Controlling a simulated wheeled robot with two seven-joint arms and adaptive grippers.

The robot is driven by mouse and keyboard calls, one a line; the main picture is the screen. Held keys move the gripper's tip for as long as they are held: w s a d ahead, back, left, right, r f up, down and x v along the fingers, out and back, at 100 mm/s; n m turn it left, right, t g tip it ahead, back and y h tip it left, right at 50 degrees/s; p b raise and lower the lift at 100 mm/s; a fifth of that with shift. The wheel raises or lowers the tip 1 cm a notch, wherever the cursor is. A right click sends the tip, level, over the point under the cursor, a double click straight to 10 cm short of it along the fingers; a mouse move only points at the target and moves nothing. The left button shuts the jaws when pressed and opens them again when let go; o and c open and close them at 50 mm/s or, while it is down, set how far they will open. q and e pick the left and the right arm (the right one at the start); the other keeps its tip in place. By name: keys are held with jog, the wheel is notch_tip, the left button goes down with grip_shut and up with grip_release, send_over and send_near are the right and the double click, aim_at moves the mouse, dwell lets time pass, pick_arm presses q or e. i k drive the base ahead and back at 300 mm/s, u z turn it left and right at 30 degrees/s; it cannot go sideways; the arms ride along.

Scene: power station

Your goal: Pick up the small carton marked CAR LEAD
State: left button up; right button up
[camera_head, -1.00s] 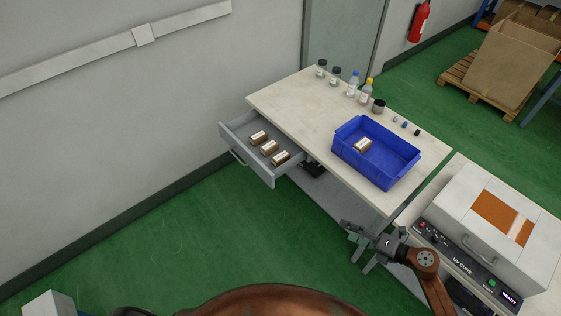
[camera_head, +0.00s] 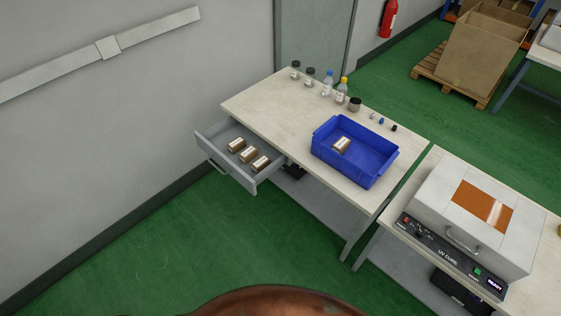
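Several small brown cartons with pale labels are in view, and the print on them is too small to read, so I cannot tell which is marked CAR LEAD. In the open drawer lie a left carton (camera_head: 236,145), a middle carton (camera_head: 248,155) and a right carton (camera_head: 261,164). One more carton (camera_head: 341,145) lies inside the blue bin (camera_head: 352,178) on the table. The drawer (camera_head: 228,171) sticks out from the table's left side. Neither of my grippers shows in the head view now.
The pale table (camera_head: 262,109) carries bottles and jars (camera_head: 327,88) along its back edge. A UV cure box (camera_head: 470,220) stands on a second table at the right. A fire extinguisher (camera_head: 389,18) hangs at the back. Green floor before the drawer is clear.

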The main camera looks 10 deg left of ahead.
aim_at(258, 166)
jog(key=z, duration=0.2)
jog(key=i, duration=0.7)
jog(key=u, duration=0.65)
jog(key=i, duration=0.55)
jog(key=u, duration=1.2)
jog(key=k, duration=1)
jog(key=z, duration=0.8)
jog(key=i, duration=0.5)
